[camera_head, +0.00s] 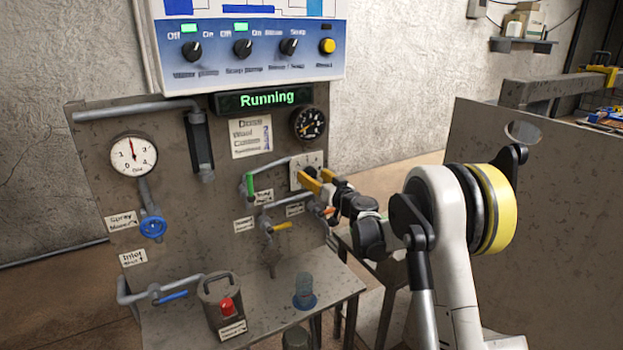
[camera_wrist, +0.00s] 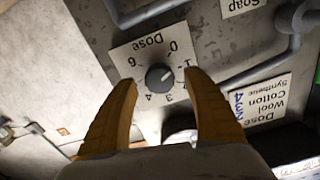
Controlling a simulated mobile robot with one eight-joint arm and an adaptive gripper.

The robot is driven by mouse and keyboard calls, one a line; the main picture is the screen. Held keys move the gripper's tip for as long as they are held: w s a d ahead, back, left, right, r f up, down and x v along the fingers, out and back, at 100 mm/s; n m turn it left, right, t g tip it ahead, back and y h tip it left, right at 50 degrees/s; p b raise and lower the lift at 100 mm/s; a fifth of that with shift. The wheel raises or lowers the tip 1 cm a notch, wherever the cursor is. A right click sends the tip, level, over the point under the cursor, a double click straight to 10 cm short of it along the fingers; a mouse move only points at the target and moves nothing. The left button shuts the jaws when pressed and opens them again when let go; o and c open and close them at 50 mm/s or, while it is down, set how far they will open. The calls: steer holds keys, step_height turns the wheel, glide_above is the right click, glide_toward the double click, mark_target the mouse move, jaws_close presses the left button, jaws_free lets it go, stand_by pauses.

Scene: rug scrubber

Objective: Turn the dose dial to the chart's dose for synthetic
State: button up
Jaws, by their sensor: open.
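The dose dial (camera_wrist: 159,77) is a dark round knob on a white plate marked "Dose" with numbers around it, upside down in the wrist view. A small pale mark shows on the knob, but I cannot tell exactly which number it points to. My gripper (camera_wrist: 160,82) is open, its two yellow fingers apart on either side of the dial in the picture; contact is not visible. In the head view my gripper (camera_head: 318,184) is in front of the dial plate (camera_head: 303,162) and hides the knob. The dose chart (camera_wrist: 262,105) lists Wool, Cotton and Synthetic with blue digits, too blurred to match surely.
A dark gauge (camera_head: 308,123) sits above the dial plate. A green-handled valve (camera_head: 250,186) and pipes are left of it, an orange-yellow handle (camera_head: 282,226) below. A "Running" display (camera_head: 267,98) is lit. A shelf (camera_head: 262,318) with containers juts out below.

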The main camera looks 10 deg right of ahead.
steer(key=shift+w+a, duration=0.2)
steer(key=shift+w, duration=0.45)
steer(key=c, duration=1.2)
steer(key=shift+m, duration=0.3)
